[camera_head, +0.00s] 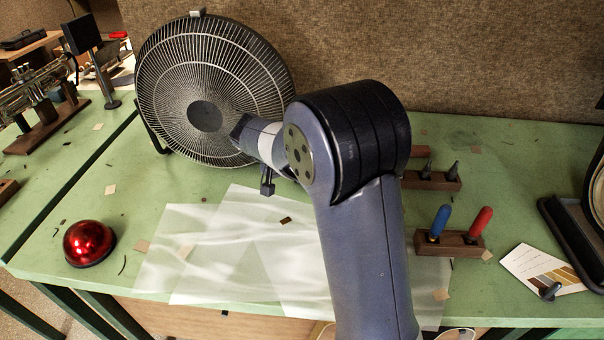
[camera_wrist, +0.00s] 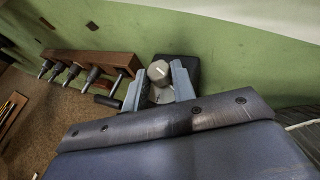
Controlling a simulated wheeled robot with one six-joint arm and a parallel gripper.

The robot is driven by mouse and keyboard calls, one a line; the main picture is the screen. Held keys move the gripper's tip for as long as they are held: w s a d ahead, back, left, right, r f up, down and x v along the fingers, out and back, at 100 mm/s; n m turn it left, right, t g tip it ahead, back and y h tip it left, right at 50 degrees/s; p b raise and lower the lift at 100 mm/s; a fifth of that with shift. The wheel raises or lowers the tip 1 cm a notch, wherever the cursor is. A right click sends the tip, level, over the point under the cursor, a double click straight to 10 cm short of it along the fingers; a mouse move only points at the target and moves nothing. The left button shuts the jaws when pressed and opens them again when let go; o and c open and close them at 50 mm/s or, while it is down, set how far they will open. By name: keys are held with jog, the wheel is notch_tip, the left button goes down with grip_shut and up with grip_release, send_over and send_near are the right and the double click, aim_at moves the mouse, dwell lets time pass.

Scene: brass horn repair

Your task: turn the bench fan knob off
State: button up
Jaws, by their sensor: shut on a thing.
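The bench fan (camera_head: 190,85) stands upright at the back of the green bench in the head view, with a round dark cage and hub. In the wrist view the fan knob (camera_wrist: 159,71) is a small grey, faceted knob with a pale mark, beside a black box-like part (camera_wrist: 180,70). My gripper (camera_wrist: 158,88) has one grey-blue finger on each side of the knob and is shut on it. The mark's setting is too small to read. In the head view my arm hides the gripper's fingertips and the knob.
A wooden rack (camera_wrist: 85,62) with several metal tools stands close by my gripper in the wrist view. In the head view, translucent sheets (camera_head: 215,250) cover the bench middle. A red dome (camera_head: 89,243) sits left, and a block with blue and red handles (camera_head: 455,242) right.

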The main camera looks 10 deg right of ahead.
jog(key=o, duration=1)
jog(key=v, duration=1)
jog(key=shift+s+a+r, duration=0.1)
jog(key=shift+a+r, duration=0.1)
jog(key=shift+r, duration=0.1)
jog(key=x, duration=1.1)
jog(key=shift+r, duration=0.1)
